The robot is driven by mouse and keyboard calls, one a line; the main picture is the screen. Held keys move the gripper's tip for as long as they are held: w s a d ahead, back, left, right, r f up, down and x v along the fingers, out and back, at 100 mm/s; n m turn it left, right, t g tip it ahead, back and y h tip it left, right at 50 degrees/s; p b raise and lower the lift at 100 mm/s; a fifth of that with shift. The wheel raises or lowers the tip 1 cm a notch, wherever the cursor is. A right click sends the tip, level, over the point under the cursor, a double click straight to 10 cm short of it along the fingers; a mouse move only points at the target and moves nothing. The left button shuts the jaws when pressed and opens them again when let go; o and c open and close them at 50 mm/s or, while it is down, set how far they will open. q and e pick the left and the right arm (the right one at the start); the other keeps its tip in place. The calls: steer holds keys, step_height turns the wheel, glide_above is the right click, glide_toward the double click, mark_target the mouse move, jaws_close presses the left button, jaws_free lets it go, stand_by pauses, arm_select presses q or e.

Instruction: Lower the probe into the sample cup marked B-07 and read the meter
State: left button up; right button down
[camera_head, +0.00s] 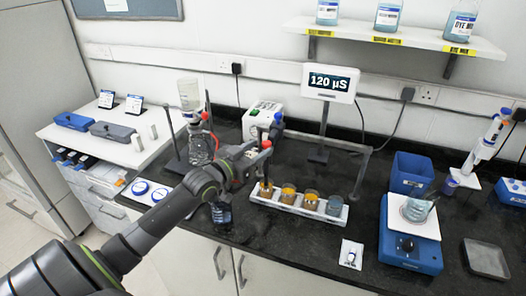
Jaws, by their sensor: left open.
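The meter (332,83) stands at the back centre, and its dark screen reads 120 µS. A white rack (299,211) on the dark bench holds several sample cups, such as an amber one (288,194) and a grey-blue one (335,205) at its right end. Their markings are too small to read, so I cannot tell which is B-07. My left gripper (257,158) is open above and behind the rack's left end, beside small red and blue parts (279,118). I cannot make out the probe clearly, nor whether the gripper touches it. My right gripper is out of view.
A metal stand (359,178) with a crossbar rises behind the rack. A clear bottle (199,147) stands behind my left arm. A blue stirrer (409,248) with a beaker, a blue bin (411,174) and a tilted pipette (487,141) are at right. Bench in front is partly clear.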

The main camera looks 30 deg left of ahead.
arm_select(q)
steer(key=shift+w+d, duration=0.2)
steer(key=shift+w, duration=1.15)
jaws_close()
